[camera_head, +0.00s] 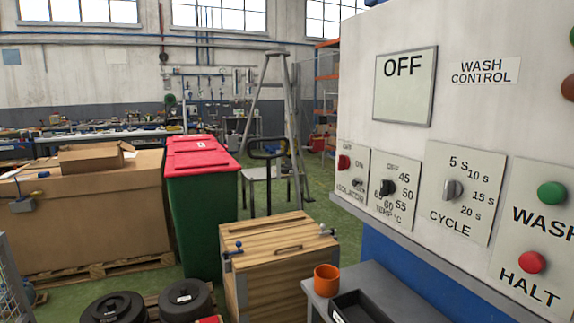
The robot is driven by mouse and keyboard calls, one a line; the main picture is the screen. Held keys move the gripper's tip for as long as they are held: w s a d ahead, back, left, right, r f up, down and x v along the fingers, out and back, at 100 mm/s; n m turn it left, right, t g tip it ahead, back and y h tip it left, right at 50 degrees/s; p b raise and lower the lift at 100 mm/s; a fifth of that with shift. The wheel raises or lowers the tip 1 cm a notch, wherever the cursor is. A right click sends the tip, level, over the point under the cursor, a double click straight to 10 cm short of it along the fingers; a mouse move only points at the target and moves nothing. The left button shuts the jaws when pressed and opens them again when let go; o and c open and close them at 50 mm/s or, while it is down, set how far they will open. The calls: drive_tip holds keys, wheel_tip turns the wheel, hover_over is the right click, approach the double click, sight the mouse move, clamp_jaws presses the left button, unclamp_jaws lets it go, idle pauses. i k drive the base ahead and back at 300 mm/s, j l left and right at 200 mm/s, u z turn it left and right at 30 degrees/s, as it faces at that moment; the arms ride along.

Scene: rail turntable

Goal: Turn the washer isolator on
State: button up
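The wash control panel (455,130) is a pale upright board filling the right side of the head view. The knob's pointing direction is too small to tell. A display (405,86) higher on the panel reads OFF. My gripper is not in view.
Right of the isolator are a temperature knob (387,188), a cycle knob (452,189), a green WASH button (551,194) and a red HALT button (532,262). Below are a grey shelf (405,297) with an orange cup (326,280) and a wooden crate (275,250).

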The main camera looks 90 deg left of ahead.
sight(343, 163)
drive_tip(key=u, duration=2)
drive_tip(key=i+l+u, duration=0.1)
drive_tip(key=u, duration=0.6)
drive_tip(key=i+j+z, duration=0.2)
drive_tip(key=i+j, duration=0.35)
drive_tip(key=i, duration=0.15)
